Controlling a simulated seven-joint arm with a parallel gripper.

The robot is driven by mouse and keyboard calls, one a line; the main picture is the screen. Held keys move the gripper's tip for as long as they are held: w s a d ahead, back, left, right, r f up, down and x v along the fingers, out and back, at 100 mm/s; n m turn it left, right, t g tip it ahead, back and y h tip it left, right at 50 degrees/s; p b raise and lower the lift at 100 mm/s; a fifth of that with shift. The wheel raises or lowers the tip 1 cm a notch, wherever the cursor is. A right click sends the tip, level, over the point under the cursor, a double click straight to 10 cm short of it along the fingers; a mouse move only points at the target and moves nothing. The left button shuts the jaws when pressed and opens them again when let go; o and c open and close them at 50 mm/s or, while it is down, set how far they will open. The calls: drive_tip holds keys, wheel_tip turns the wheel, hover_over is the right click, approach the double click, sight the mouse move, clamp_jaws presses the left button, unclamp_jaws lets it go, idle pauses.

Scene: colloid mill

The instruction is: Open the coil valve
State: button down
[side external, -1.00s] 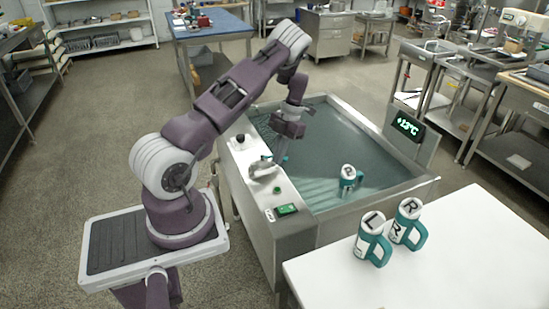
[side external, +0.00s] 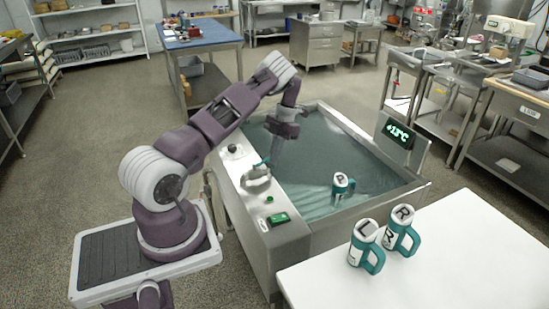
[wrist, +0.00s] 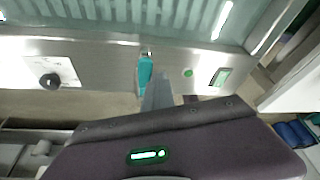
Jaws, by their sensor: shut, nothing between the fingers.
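The coil valve is a metal fitting with a teal lever (side external: 262,166) on the steel front panel of the water bath. The teal lever (wrist: 145,75) also shows in the wrist view, pointing from the panel's far edge toward my gripper. My gripper (side external: 276,153) is shut and empty, just above and beside the lever. Its grey fingers (wrist: 158,94) appear right next to the lever's near end; I cannot tell whether they touch it.
A black knob (side external: 232,149), a green button (side external: 269,199) and a green-lit switch (side external: 279,219) share the panel. A mug marked P (side external: 342,186) stands in the bath. Mugs marked L (side external: 364,243) and R (side external: 399,230) stand on the white table (side external: 440,265). The display (side external: 398,134) reads about +13°C.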

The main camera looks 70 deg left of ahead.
drive_tip(key=shift+w+a+r, duration=0.15)
drive_tip(key=shift+a, duration=0.4)
drive_tip(key=d, duration=0.5)
drive_tip(key=a+r, duration=0.3)
drive_tip(key=r, duration=0.6)
drive_tip(key=shift+a, duration=0.2)
drive_tip(key=shift+r, duration=0.1)
drive_tip(key=s+d+r+m+t, duration=0.2)
drive_tip(key=d+r+m+t, duration=0.3)
drive_tip(key=d+r+m, duration=1.3)
drive_tip(key=s+d+r+m+t, duration=0.1)
drive_tip(key=s+d+m+t, duration=0.1)
drive_tip(key=s+d+m, duration=0.6)
drive_tip(key=s+d+r+m+t+y, duration=0.1)
drive_tip(key=s+d+m+t, duration=0.1)
drive_tip(key=s+d+m, duration=0.7)
drive_tip(key=s+m, duration=0.1)
drive_tip(key=m, duration=0.4)
drive_tip(key=shift+s+r, duration=0.3)
drive_tip(key=shift+r, duration=0.1)
